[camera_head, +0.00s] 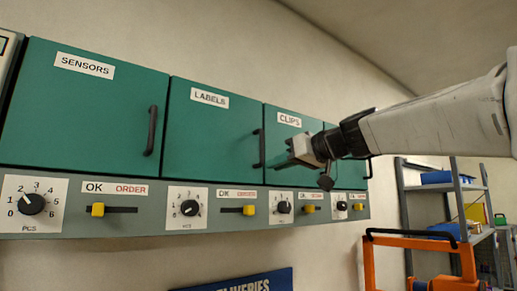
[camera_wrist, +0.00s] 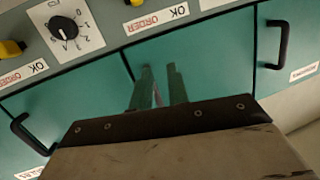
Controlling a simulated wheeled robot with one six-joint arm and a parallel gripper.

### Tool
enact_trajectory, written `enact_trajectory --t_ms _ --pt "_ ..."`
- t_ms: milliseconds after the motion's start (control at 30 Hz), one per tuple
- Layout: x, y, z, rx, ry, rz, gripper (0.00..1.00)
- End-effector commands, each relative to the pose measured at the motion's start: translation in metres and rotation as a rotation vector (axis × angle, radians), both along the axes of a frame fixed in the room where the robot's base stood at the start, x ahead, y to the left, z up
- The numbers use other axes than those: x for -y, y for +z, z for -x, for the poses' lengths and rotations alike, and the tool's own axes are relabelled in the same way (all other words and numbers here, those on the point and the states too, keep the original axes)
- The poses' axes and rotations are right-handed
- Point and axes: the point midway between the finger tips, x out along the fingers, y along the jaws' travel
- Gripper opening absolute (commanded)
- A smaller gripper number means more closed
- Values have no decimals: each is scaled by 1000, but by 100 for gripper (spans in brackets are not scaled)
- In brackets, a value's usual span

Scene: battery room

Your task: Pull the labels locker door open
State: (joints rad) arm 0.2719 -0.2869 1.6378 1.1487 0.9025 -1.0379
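The labels locker door (camera_head: 205,135) is a teal panel marked LABELS in the head view. It looks shut, flush with its neighbours. Its dark upright bar handle (camera_head: 259,148) is at its right edge. My gripper (camera_head: 283,164) is in front of the clips door's left part, close to the right of that handle. In the wrist view my gripper's two fingers (camera_wrist: 161,88) stand apart and point at a teal door just beside a seam. No handle shows clearly between them, and I cannot tell whether they touch one.
The sensors door (camera_head: 85,110) is on the left and the clips door (camera_head: 290,140) on the right. Below runs a grey strip with knobs and yellow sliders (camera_head: 249,210). An orange frame (camera_head: 420,243) and a shelf rack (camera_head: 448,190) stand at the right.

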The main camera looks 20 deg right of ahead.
Motion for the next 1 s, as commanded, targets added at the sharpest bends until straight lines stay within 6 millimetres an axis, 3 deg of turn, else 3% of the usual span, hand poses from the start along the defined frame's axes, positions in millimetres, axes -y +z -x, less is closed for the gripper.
enact_trajectory --t_ms 33,100,200,633,1000 --pt "9 24 -10 69 -10 -6 17" --pt "17 48 -17 142 -19 -10 17" --pt "20 65 -24 194 -23 -12 17" --pt "-10 67 -77 200 -24 -13 17" --pt "-16 68 -88 202 -24 -12 17"
